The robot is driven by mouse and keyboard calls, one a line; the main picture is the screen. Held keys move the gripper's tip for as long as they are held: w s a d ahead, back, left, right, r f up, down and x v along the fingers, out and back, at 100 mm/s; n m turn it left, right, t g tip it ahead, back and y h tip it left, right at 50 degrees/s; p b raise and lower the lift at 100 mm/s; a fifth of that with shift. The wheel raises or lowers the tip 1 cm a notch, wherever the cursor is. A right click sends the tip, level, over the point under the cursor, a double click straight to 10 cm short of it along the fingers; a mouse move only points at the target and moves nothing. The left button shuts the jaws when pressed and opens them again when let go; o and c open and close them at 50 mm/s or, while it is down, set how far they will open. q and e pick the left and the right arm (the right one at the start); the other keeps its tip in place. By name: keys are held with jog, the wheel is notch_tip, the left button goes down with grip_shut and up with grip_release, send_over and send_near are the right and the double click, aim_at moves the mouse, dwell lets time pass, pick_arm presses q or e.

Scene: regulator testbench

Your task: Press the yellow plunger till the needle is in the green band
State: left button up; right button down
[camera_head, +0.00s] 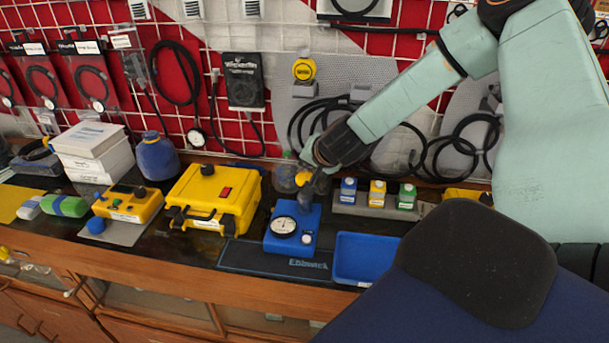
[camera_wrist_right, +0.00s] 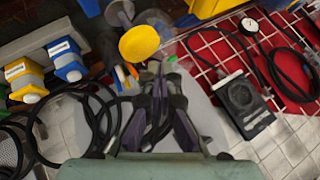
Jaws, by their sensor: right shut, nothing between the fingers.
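A blue regulator block (camera_head: 306,238) stands on the bench with a round white dial gauge (camera_head: 284,226) on its front. The gauge needle and any green band are too small to read. In the right wrist view, the round yellow plunger cap (camera_wrist_right: 138,43) lies just beyond and left of the fingertips of my right gripper (camera_wrist_right: 158,72). The fingers are shut with nothing between them. Whether they touch the cap I cannot tell. My left gripper is not in view.
A yellow case (camera_head: 215,197) stands left of the block. An empty blue tray (camera_head: 365,258) lies to its right, in front of a rack (camera_head: 350,208) of blue, yellow and green bottles. A dark mat (camera_head: 270,262) lies in front. Black cables hang behind.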

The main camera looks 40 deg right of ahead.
jog(key=shift+d, duration=0.15)
jog(key=shift+f, duration=0.1)
jog(key=shift+a+f, duration=0.2)
jog(key=shift+f, duration=0.05)
jog(key=shift+f+b, duration=0.1)
jog(key=shift+b, duration=0.25)
jog(key=shift+d, duration=0.1)
dwell(0.4)
